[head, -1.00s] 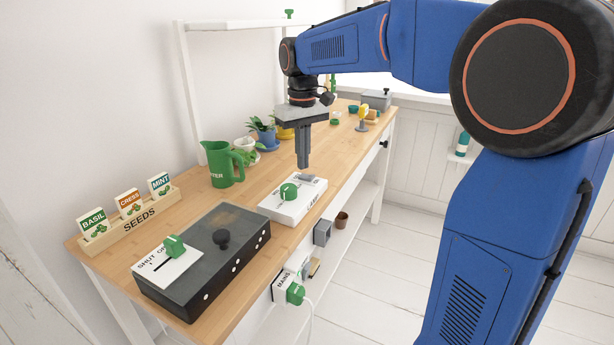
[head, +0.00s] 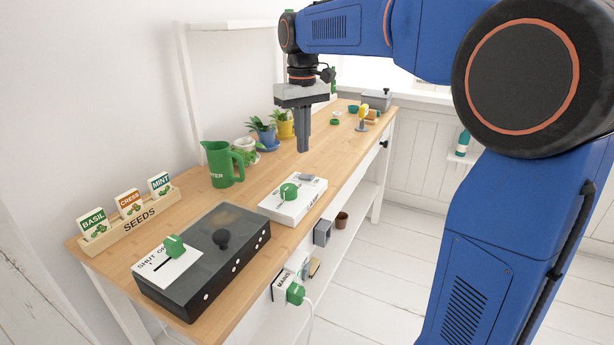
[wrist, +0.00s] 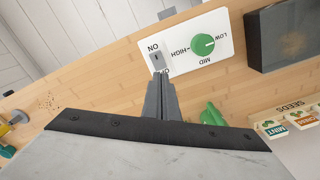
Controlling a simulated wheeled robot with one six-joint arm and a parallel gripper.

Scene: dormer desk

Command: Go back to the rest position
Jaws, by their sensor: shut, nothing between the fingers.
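My gripper (head: 303,150) is shut and empty. In the head view it hangs pointing down above the wooden desk (head: 275,172), behind the white control box. In the wrist view its closed fingers (wrist: 160,82) point toward the same box, with nothing between them. The white control box (head: 283,210) carries a green knob (head: 289,191) and a small grey switch (head: 308,178). In the wrist view the box (wrist: 185,30) shows a dial marked LOW, MID and HIGH, and ON beside the switch.
A dark lidded box (head: 250,240) with a SHUT OFF slider stands at the front. A green pitcher (head: 221,165), a seed rack (head: 130,222) and potted plants (head: 262,132) line the wall side. A MAINS switch (head: 287,287) is below the desk edge.

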